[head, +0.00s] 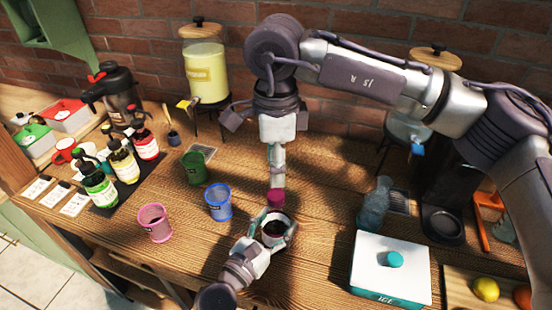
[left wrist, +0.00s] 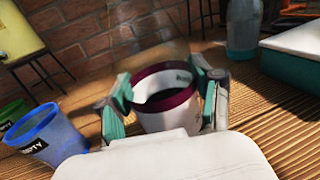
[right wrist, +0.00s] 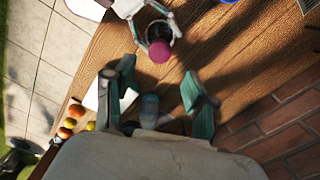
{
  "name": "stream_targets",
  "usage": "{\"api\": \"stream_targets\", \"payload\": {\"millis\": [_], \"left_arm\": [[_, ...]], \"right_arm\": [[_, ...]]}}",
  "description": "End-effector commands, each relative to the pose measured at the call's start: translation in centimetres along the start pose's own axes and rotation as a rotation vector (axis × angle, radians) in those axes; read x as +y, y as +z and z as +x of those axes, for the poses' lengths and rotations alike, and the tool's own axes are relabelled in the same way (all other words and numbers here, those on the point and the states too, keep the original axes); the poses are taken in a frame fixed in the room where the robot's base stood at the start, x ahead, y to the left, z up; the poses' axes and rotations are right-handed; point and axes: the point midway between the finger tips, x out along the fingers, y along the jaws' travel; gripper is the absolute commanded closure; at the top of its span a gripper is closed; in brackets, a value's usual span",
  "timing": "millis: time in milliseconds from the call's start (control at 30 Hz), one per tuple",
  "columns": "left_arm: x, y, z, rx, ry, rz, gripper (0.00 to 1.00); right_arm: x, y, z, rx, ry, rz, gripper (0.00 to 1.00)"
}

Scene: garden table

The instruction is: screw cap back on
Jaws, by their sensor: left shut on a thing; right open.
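A white jar or cup with a maroon rim (left wrist: 165,98) is upright and open-mouthed in the left wrist view; it also shows in the head view (head: 276,232), with dark inside. My left gripper (head: 271,224) is shut around its sides. A magenta cap (head: 276,197) shows in the head view at the far side of the jar's mouth, just below my right gripper (head: 278,184). The cap also shows in the right wrist view (right wrist: 159,51), beyond the open fingers of my right gripper (right wrist: 158,92). I cannot tell whether the cap touches the jar or a finger.
A blue cup (head: 218,203), a green cup (head: 194,168) and a pink cup (head: 155,223) stand left of the jar. A white ice box (head: 390,270) and a bluish bottle (head: 373,204) stand to the right. Bottles and a drink dispenser (head: 206,70) are further back left.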

Motion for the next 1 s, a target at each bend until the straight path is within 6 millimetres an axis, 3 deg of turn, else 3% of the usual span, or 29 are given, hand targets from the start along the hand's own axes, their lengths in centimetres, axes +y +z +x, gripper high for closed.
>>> {"api": "stream_targets", "payload": {"millis": [400,600,867,1000], "left_arm": [[0.0,0.0,0.0,0.0,0.0,0.0,1.0],[0.0,0.0,0.0,0.0,0.0,0.0,1.0],[0.0,0.0,0.0,0.0,0.0,0.0,1.0],[0.0,0.0,0.0,0.0,0.0,0.0,1.0]], "right_arm": [[0.0,-0.1,6.1,0.0,0.003,0.002,0.44],[0.0,-0.1,7.4,0.0,0.001,0.002,0.44],[0.0,0.0,7.5,0.0,0.0,0.002,0.44],[0.0,0.0,7.4,0.0,0.0,0.002,0.64]]}}
